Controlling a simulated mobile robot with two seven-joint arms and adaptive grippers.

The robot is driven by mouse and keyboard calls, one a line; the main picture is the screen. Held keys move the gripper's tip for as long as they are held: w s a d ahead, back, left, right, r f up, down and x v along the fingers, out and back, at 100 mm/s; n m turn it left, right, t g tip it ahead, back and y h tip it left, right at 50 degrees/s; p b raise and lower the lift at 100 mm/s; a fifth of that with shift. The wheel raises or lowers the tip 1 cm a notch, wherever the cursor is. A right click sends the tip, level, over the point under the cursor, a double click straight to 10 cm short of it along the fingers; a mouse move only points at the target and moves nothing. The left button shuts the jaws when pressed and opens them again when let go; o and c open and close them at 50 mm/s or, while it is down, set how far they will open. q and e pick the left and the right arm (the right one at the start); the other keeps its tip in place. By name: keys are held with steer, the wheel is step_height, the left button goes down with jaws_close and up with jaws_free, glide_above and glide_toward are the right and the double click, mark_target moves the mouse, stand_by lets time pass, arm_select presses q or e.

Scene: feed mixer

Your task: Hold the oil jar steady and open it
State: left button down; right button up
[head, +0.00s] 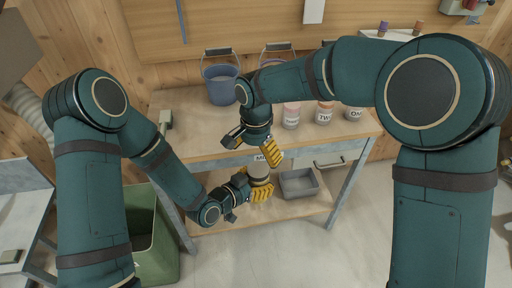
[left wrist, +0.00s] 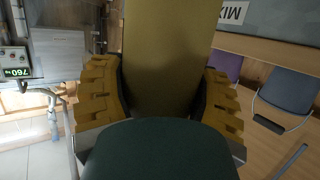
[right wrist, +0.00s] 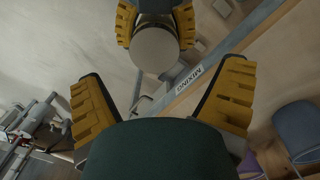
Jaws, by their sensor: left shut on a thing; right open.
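The oil jar (head: 260,171) is held in the air in front of the workbench, its upper part partly covered by my right gripper in the head view. In the left wrist view its olive-yellow body (left wrist: 165,50) stands between the yellow fingers of my left gripper (left wrist: 160,95), shut on it. My left gripper (head: 259,190) is the lower one in the head view. My right gripper (head: 266,152) is open and empty just above the jar. In the right wrist view the jar's pale round lid (right wrist: 155,50) lies ahead of the open fingers (right wrist: 160,95), apart from them.
The workbench (head: 190,133) carries a blue bucket (head: 220,84), a purple bucket (head: 272,62) and labelled jars, including one (head: 325,112) with an orange lid. A grey tray (head: 298,184) sits on the lower shelf. A green bin (head: 150,250) stands at lower left.

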mark_target(255, 169)
steer(key=shift+f, duration=3.05)
steer(key=c, duration=1.3)
steer(key=n, duration=0.6)
steer(key=shift+s+a+r+n, duration=0.1)
steer(key=shift+a+n, duration=0.1)
steer(key=shift+n, duration=0.2)
steer(key=o, duration=1)
steer(key=shift+c, duration=0.2)
steer(key=shift+o, duration=1.4)
steer(key=shift+d, duration=0.15)
